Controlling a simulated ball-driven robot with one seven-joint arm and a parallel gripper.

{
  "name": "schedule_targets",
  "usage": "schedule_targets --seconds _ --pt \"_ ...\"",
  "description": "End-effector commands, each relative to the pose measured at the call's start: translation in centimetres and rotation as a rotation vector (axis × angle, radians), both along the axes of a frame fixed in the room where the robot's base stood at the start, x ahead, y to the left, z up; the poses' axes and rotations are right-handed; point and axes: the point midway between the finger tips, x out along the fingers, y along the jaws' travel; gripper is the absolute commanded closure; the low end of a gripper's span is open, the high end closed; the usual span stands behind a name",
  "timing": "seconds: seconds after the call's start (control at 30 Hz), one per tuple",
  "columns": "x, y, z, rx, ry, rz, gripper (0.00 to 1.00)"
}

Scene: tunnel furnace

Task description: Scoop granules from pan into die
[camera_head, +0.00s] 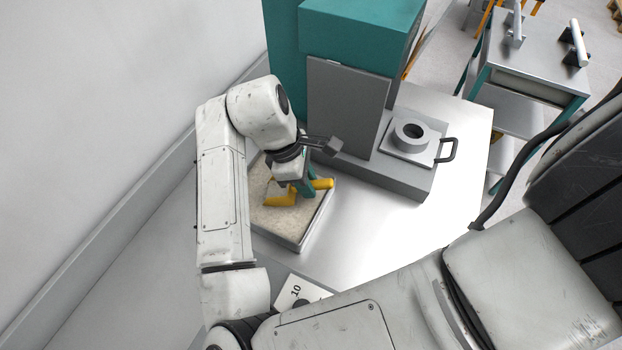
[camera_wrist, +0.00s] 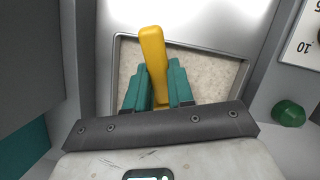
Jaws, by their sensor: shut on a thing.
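The pan (camera_head: 318,231) is a grey square tray of pale granules on the bench, and it also shows in the wrist view (camera_wrist: 246,77). My gripper (camera_head: 306,190) is over the pan, its teal fingers shut on the yellow handle of a scoop (camera_head: 322,184). In the wrist view the yellow handle (camera_wrist: 153,50) stands between the two fingers. The scoop's yellow lower part lies at or just above the granules; I cannot tell whether it touches them or holds any. The die (camera_head: 411,134) is a grey ring on a square plate with a dark handle, right of the press.
A card marked 10 (camera_head: 294,290) lies near the front. A green button (camera_wrist: 289,113) shows at right in the wrist view.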

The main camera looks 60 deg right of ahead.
Motion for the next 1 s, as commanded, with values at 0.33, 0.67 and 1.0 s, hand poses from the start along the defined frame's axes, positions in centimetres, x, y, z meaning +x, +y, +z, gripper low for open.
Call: schedule_targets --seconds 0.33,0.67,1.0 --pt "-0.9 -0.3 1.3 0.078 -0.218 -0.001 1.00" --pt "-1.9 -0.7 3.0 0.111 -0.307 -0.003 1.00" --pt "-2.5 -0.9 3.7 0.126 -0.353 0.001 1.00"
